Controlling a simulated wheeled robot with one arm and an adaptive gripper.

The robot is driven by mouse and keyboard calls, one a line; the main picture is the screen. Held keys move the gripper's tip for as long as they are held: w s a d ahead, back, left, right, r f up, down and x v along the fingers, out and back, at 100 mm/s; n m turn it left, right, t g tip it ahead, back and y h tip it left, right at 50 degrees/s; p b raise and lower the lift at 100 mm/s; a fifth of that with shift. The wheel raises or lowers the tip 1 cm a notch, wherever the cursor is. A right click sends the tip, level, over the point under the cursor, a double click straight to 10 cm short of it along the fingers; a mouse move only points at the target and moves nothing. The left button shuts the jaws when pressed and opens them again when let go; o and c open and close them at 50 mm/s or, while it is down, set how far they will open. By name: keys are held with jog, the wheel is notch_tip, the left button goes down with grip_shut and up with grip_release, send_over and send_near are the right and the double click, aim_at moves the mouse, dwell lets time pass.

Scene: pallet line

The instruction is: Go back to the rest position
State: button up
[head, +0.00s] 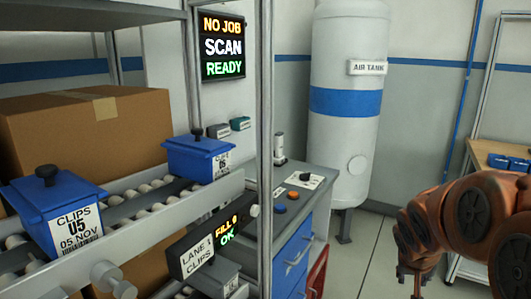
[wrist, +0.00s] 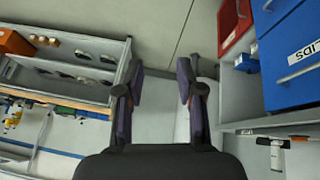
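My gripper (wrist: 160,80) shows at the bottom middle of the wrist view. Its two dark fingers stand well apart with only grey floor seen between them, so it is open and empty. In the head view my orange arm is at the right edge, hanging over the floor to the right of the air tank (head: 347,130). The fingers cannot be made out there.
A roller rack (head: 225,190) with blue clips bins (head: 75,225) (head: 198,157) and a cardboard box (head: 85,130) stands at left. A blue-drawer cabinet (head: 292,262) is beside it. A wooden bench (head: 485,152) is at right. Floor between is clear.

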jog(key=s+a+r+n+g+y+p, duration=0.1)
jog(key=s+a+r+g+p, duration=0.1)
jog(key=s+a, duration=0.3)
jog(key=s+a+r+n+g+y+p, duration=0.1)
jog(key=s+a, duration=0.5)
jog(key=s, duration=0.8)
jog(key=s+a+r+n+g+y+p, duration=0.1)
jog(key=s+a+r+n+g+p, duration=0.1)
jog(key=s, duration=0.8)
jog(key=a+r+g+p, duration=0.1)
jog(key=a+r+p, duration=0.1)
jog(key=a, duration=0.1)
jog(key=shift+s+a+y+p, duration=0.15)
jog(key=shift+a+y+p, duration=0.2)
jog(key=shift+y, duration=0.05)
jog(key=shift+a, duration=0.1)
